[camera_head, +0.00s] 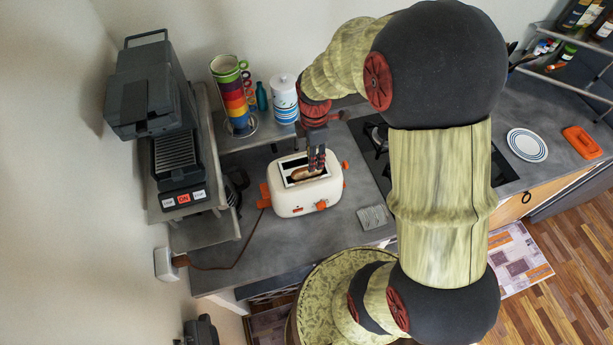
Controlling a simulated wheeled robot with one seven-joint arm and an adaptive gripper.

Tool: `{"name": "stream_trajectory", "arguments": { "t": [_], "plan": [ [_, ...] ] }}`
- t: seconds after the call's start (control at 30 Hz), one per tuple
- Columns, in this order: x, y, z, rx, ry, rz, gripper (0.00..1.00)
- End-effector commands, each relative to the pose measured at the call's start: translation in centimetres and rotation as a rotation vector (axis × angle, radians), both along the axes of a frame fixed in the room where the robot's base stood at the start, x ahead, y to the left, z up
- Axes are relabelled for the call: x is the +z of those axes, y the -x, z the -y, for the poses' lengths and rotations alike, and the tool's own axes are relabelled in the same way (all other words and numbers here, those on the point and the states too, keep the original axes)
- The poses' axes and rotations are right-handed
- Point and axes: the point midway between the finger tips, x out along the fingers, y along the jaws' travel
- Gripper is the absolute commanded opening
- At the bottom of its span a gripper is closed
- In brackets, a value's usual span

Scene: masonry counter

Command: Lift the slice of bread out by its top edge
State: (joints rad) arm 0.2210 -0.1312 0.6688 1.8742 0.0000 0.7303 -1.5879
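A white toaster (291,201) with orange knobs and feet stands on the grey counter. A slice of bread (302,174) shows its brown top edge in the slot on top of the toaster. My gripper (316,166) points down over the right part of the slot, right at the bread's top edge. Its fingers are small and dark here, and I cannot tell whether they are open or closed on the bread. The lower part of the slice is hidden inside the toaster.
A dark coffee machine (160,95) stands at the left. Stacked coloured cups (234,95) and a white-and-blue canister (284,98) stand behind the toaster. A grey ribbed pad (373,217) lies to its right. A striped plate (527,145) lies farther right.

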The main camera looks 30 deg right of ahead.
Motion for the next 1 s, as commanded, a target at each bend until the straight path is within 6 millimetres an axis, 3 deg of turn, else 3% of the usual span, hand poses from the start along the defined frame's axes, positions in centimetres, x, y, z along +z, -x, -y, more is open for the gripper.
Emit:
{"name": "stream_trajectory", "arguments": {
  "t": [0.5,0.77,1.0],
  "plan": [
    [-6.0,-0.4,-0.1,-0.002,0.000,0.000,0.32],
    [-6.3,-0.4,-0.1,-0.003,0.000,0.001,0.32],
    [-6.3,-0.4,-0.1,-0.003,0.000,0.001,0.19]
  ]
}}
